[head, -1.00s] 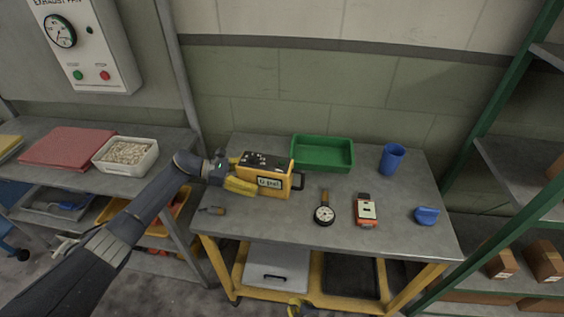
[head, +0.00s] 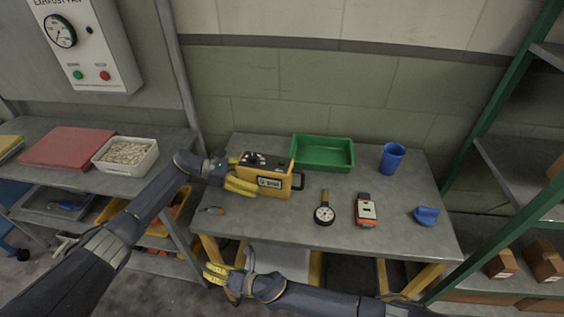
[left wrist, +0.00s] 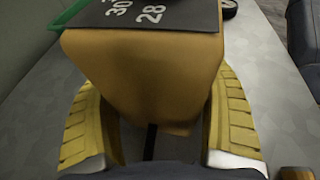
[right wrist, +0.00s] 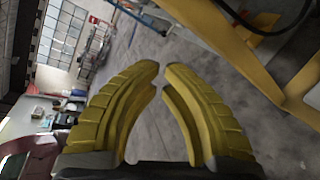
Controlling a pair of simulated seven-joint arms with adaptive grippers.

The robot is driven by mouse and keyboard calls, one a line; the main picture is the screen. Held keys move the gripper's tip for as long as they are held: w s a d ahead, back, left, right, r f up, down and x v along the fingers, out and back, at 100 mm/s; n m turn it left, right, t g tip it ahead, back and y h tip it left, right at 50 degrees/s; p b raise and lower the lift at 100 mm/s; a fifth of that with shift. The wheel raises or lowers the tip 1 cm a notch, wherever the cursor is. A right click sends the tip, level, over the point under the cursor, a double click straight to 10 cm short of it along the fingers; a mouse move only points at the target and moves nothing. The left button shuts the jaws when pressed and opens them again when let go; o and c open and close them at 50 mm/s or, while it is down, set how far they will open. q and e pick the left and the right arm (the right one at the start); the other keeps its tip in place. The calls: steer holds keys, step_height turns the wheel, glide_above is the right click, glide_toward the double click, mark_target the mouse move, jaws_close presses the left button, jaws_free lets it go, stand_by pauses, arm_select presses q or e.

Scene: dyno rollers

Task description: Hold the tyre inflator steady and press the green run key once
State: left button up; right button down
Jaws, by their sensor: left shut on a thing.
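The tyre inflator (head: 265,181) is a yellow-orange box with a dark top panel, a front label with green marking and a black handle on its right side. It stands upright on the bench, left of centre. My left gripper (head: 236,175) is shut on its left end; the left wrist view shows the yellow fingers on both sides of the case (left wrist: 150,85). The green run key is too small to make out. My right gripper (head: 207,272) is empty, in front of and below the bench's front edge. Its fingertips (right wrist: 161,72) are close together with a narrow gap.
On the bench (head: 290,227) are a green tray (head: 323,166) behind the inflator, a blue cup (head: 392,158), a round gauge (head: 324,214), an orange-and-white device (head: 366,211), a blue item (head: 426,216) and a small tool (head: 211,210). The bench front middle is clear.

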steer(key=s+a+r+n+g+y, duration=0.1)
steer(key=a+r+n+g, duration=0.2)
steer(key=r+n, duration=0.35)
steer(key=s+a+r+n+g+y, duration=0.1)
steer(key=a+r+n+g+y, duration=0.15)
steer(key=r, duration=0.75)
steer(key=w+d+r+m+t, duration=0.3)
steer(key=w+r+m+t, duration=0.2)
steer(key=w+r+m, duration=0.85)
steer(key=w+d+r+m+t+h, duration=0.35)
steer(key=w+d+m, duration=0.25)
steer(key=w+m, duration=0.3)
steer(key=w+d+r+m+t+h, duration=0.4)
steer(key=w+d+m, duration=0.3)
steer(key=m, duration=0.5)
steer(key=s+d+r+m+g+h, duration=0.1)
steer(key=s+d+m+g+h, duration=0.1)
steer(key=d+m, duration=0.4)
steer(key=s+d+r+m+g+h, duration=0.1)
steer(key=s+d+m+g+h, duration=0.2)
steer(key=d+m, duration=0.3)
steer(key=m+g+h, duration=0.1)
steer(key=m, duration=0.2)
steer(key=shift+d+r+g+h, duration=0.25)
steer(key=shift+r+g+h, duration=0.05)
steer(key=shift+r, duration=0.05)
steer(key=shift+s, duration=0.1)
